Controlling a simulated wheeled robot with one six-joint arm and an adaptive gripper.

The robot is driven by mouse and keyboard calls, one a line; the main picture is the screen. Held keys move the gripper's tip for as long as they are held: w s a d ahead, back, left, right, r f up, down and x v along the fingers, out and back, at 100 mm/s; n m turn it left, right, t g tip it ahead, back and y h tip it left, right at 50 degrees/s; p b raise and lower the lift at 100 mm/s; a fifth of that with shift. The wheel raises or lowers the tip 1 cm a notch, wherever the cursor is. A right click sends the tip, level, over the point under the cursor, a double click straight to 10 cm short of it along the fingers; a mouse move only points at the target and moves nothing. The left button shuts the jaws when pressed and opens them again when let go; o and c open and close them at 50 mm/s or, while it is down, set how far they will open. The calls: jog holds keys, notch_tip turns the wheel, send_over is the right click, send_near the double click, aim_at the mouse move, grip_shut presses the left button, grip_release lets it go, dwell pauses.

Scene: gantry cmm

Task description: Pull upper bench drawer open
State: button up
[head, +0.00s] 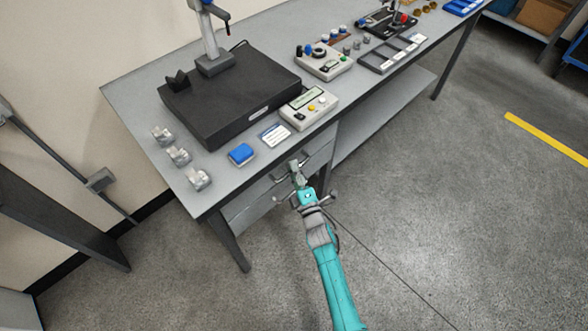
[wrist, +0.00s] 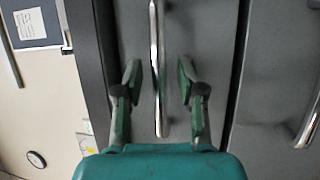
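The upper bench drawer (wrist: 207,40) has a grey front and appears shut. Its bright metal bar handle (wrist: 155,45) runs top to bottom in the turned wrist view. My gripper (wrist: 159,78) is open, with one green-tipped finger on each side of this handle. I cannot tell whether either finger touches it. In the head view my gripper (head: 296,170) is at the drawer fronts under the bench edge and partly hides the upper handle. A lower drawer (wrist: 280,60) with its own handle (wrist: 308,122) lies at the right of the wrist view.
The grey bench (head: 130,90) carries a black base plate (head: 225,105), a control box (head: 309,106), a blue block (head: 241,154) and metal pieces along its left end. Bench legs (head: 228,240) stand beside the drawers. Open concrete floor lies in front.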

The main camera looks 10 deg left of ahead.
jog(key=shift+w+a, duration=0.1)
jog(key=shift+w, duration=0.1)
grip_shut()
dwell(0.3)
